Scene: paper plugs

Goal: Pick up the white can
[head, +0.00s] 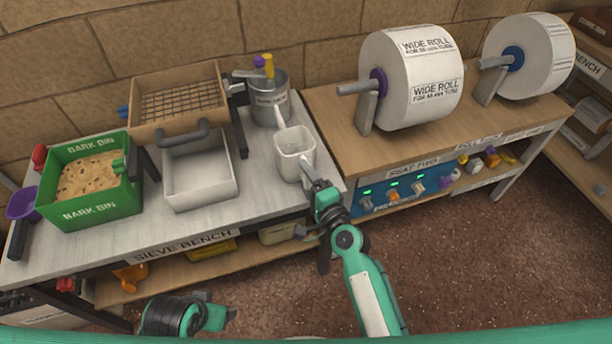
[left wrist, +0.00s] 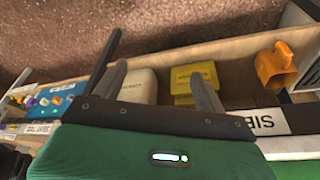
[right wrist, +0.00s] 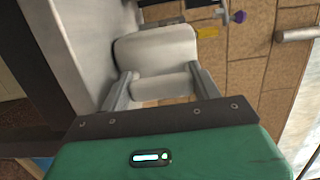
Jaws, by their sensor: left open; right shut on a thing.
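The white can (head: 291,143) is an open-topped, squarish vessel at the right end of the sieve bench, upright in the head view. Its body also shows in the right wrist view (right wrist: 155,48). My right gripper (head: 314,178) is at its near right side, shut on a pale bar-like part that looks like its handle, between the fingers in the right wrist view (right wrist: 160,86). I cannot tell whether the can's base touches the bench. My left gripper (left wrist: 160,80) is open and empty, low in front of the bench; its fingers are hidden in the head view.
The sieve bench (head: 140,235) also holds a green bark bin (head: 90,212), a white tray (head: 200,172), a wooden sieve (head: 180,100) and a metal pot (head: 267,100) close behind the can. A wooden bench (head: 340,105) with a wide roll (head: 405,75) stands to the right.

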